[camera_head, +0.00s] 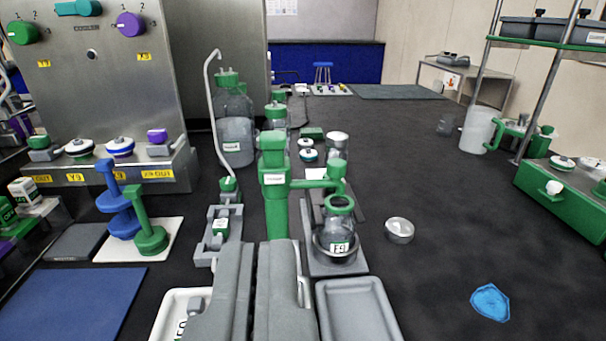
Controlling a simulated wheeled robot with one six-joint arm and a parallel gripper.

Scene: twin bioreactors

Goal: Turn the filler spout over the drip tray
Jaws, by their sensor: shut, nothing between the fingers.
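The filler is a green post (275,205) with a white label, standing just beyond my gripper. Its green spout (314,184) reaches out to the right and ends above a clear flask (340,222) with a green collar. The flask stands in a round holder on a grey base. A shallow grey tray (357,310), which may be the drip tray, lies in front of that base, to the right of my gripper. My gripper (262,250) is shut and empty, low in the middle of the picture; it hides the foot of the post.
A white tray (178,312) lies left of my gripper, partly hidden. Blue and green stands (150,238) are further left. A metal cup (399,230) and a blue patch (490,302) lie to the right.

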